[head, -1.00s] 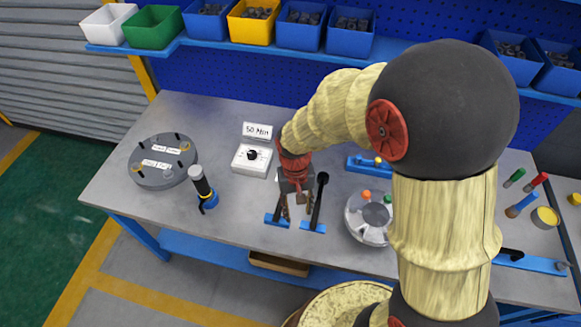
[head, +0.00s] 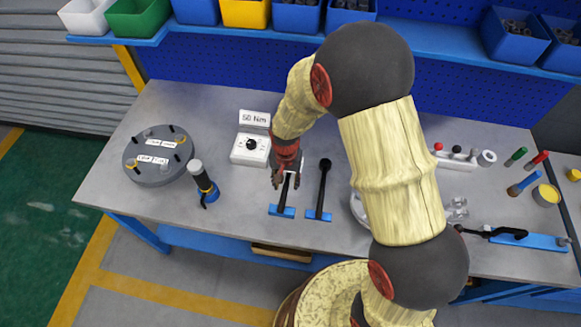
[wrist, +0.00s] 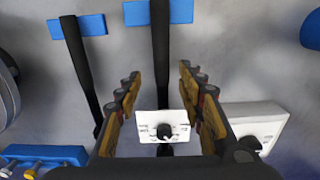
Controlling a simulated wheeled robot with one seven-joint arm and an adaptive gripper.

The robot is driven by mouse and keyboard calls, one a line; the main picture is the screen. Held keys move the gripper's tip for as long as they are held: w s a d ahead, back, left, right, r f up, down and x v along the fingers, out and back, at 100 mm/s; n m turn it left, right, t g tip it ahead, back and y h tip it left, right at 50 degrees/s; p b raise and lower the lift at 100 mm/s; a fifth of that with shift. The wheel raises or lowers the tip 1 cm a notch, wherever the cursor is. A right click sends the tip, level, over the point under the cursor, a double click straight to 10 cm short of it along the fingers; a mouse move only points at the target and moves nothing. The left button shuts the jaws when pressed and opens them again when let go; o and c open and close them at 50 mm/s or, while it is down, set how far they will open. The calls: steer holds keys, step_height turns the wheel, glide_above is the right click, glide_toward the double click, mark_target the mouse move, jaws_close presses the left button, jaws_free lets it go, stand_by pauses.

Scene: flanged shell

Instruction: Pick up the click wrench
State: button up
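Two black-handled wrenches lie side by side in blue holders at the bench front; I cannot tell from labels which is the click wrench. The left wrench (head: 284,193) is beneath my gripper (head: 286,181), and the right wrench (head: 322,185) lies clear of it. In the wrist view, the left wrench's black shaft (wrist: 160,55) runs between the open fingers of my gripper (wrist: 160,84), with a gap on both sides. A small white dial panel (wrist: 176,117) shows on or over that shaft. The right wrench (wrist: 78,70) appears left of the fingers there.
A white dial box (head: 245,157) with a 50 Nm sign (head: 255,118) stands behind and left of my gripper. A black-and-blue tool (head: 203,182) and a grey flanged disc (head: 158,175) are further left. My arm partly hides a round tray (head: 358,208).

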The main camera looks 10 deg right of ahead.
mark_target(285, 186)
steer(key=f, duration=0.3)
steer(key=shift+s+a+f+b, duration=0.1)
steer(key=shift+a+f+b, duration=0.1)
steer(key=shift+f+b, duration=0.15)
steer(key=shift+c, duration=1.4)
jaws_close()
steer(key=shift+r, duration=0.1)
